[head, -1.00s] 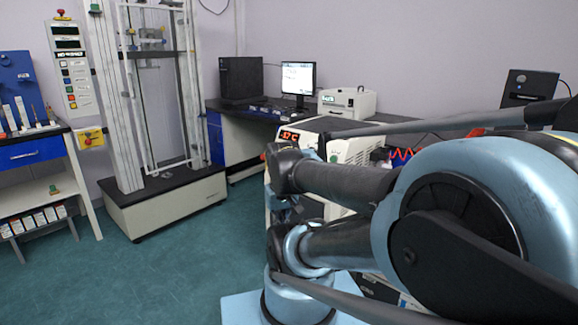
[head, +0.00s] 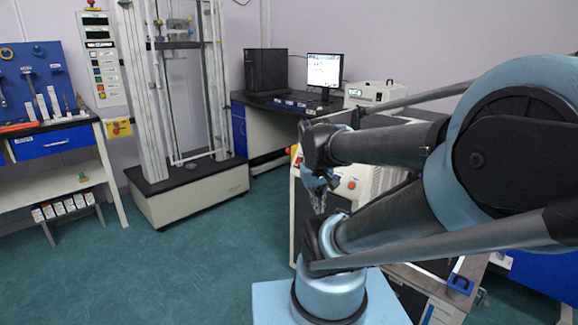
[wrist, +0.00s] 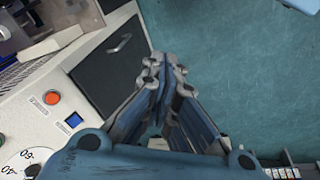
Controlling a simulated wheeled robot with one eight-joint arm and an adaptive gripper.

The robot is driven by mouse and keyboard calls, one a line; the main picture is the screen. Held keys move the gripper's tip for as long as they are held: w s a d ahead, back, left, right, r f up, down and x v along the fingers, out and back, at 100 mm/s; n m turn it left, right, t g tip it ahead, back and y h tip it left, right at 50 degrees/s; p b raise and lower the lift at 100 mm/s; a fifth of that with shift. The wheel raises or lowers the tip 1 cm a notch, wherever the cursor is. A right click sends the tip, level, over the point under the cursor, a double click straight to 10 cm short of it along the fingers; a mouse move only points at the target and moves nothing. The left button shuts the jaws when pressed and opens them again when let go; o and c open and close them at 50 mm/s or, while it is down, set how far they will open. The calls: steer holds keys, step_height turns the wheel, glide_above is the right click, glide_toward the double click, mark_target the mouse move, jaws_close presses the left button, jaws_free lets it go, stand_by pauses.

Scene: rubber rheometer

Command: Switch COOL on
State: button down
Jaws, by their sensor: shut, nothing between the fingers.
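The white machine (head: 373,182) stands behind my arm in the head view, partly hidden by it. In the wrist view its light panel (wrist: 28,118) carries a round orange-red button (wrist: 52,97), a square blue button (wrist: 73,121) and part of a white dial (wrist: 15,172) marked 40 and 60. The small labels are too blurred to read, so I cannot tell which control is COOL. My gripper (wrist: 165,73) is shut and empty, apart from the buttons and to their right in the wrist view. In the head view my gripper (head: 319,205) points down at the machine's left side.
A dark drawer front (wrist: 112,58) with a handle adjoins the panel. Green floor (wrist: 225,75) lies below my gripper. In the head view, a tall test frame (head: 187,190), a bench with a monitor (head: 324,71) and a blue-drawered workbench (head: 52,143) stand behind and left. Open floor lies between.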

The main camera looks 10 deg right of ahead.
mark_target(297, 162)
steer(key=w+r+n+h, duration=0.2)
steer(key=w+r, duration=0.2)
steer(key=w, duration=0.6)
steer(key=w+a+n+t+h, duration=0.2)
steer(key=w+a, duration=0.3)
steer(key=w, duration=0.7)
steer(key=w+a+n+t+h, duration=0.2)
steer(key=w+a, duration=0.4)
steer(key=w, duration=0.6)
steer(key=shift+w+a+f+h, duration=0.2)
steer(key=shift+a+h, duration=0.1)
steer(key=shift+h, duration=0.4)
steer(key=x, duration=1.4)
steer(key=shift+r, duration=0.2)
steer(key=shift+w+d, duration=0.1)
